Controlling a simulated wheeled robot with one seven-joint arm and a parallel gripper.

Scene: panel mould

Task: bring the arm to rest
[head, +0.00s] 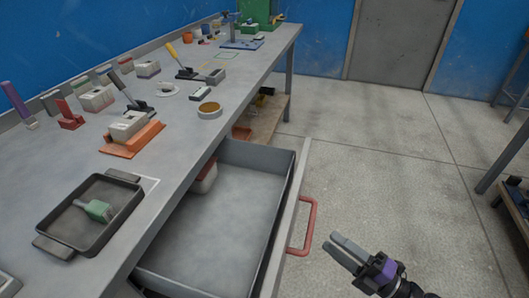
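My gripper (343,252) is at the lower right, in front of the workbench, over the bare floor. Its two grey fingers lie side by side with no clear gap and nothing between them. It is just right of the open drawer's red handle (304,228), apart from it in the picture. My wrist has a purple band, and the rest of my arm runs out of the bottom edge.
The grey drawer (285,205) stands pulled out from the workbench (180,120); a red-and-white object (205,178) sits inside at its left. A dark tray (125,178) holds a green-and-grey tool (96,210). Several tools and blocks stand farther back. The floor (400,160) right of the drawer is clear.

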